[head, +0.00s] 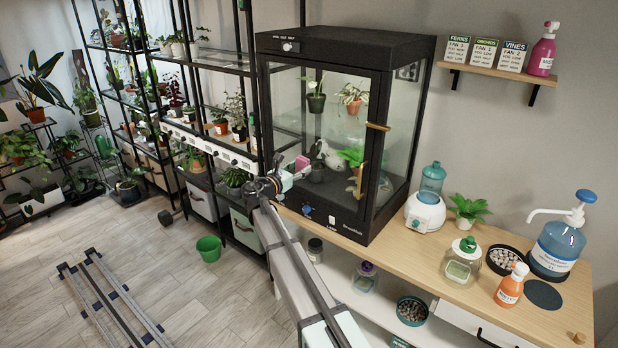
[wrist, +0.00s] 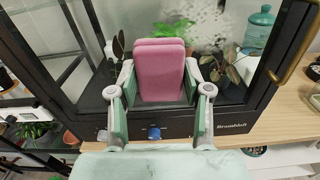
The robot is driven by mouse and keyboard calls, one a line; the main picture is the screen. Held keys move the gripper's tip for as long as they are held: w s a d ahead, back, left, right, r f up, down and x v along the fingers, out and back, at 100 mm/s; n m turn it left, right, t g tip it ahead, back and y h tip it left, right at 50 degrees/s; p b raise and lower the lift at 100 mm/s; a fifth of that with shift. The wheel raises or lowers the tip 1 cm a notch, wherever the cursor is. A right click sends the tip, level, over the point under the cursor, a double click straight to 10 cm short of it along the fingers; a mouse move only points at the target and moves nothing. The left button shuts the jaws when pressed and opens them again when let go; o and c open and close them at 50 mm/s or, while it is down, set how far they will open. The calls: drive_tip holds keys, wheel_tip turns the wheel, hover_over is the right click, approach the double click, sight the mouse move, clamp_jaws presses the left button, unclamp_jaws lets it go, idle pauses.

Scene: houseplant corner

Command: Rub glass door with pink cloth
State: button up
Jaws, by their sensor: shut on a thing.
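The pink cloth (wrist: 160,70) is a folded pad held upright between the fingers of my gripper (wrist: 159,85). In the head view, a bit of the cloth (head: 302,162) shows at my gripper (head: 290,172), in front of the lower left of the glass door (head: 290,100). The door has a black frame and brass handles on its right side. In the wrist view, the glass door (wrist: 120,18) is right behind the cloth; I cannot tell whether they touch. A whitish smudge (wrist: 200,25) shows on the glass, up and right of the cloth.
The black cabinet (head: 345,45) stands on a wooden counter (head: 400,255), with potted plants inside. Plant shelves (head: 200,150) are close on the left.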

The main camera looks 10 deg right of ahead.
sight(327, 152)
drive_tip(key=shift+x, duration=2.95)
drive_tip(key=shift+x, duration=0.9)
drive_tip(key=shift+s+d, duration=4.2)
drive_tip(key=shift+s, duration=0.2)
drive_tip(key=shift+r+p, duration=0.55)
drive_tip(key=shift+r, duration=0.3)
drive_tip(key=shift+w+a, duration=2.05)
drive_tip(key=shift+w, duration=0.2)
drive_tip(key=shift+w+a, duration=2.1)
drive_tip(key=shift+w, duration=0.15)
drive_tip(key=shift+s+r+p, duration=0.15)
drive_tip(key=shift+r+p, duration=0.35)
drive_tip(key=shift+r, duration=0.3)
drive_tip(key=shift+s+d+f, duration=0.1)
drive_tip(key=shift+s+d, duration=1.35)
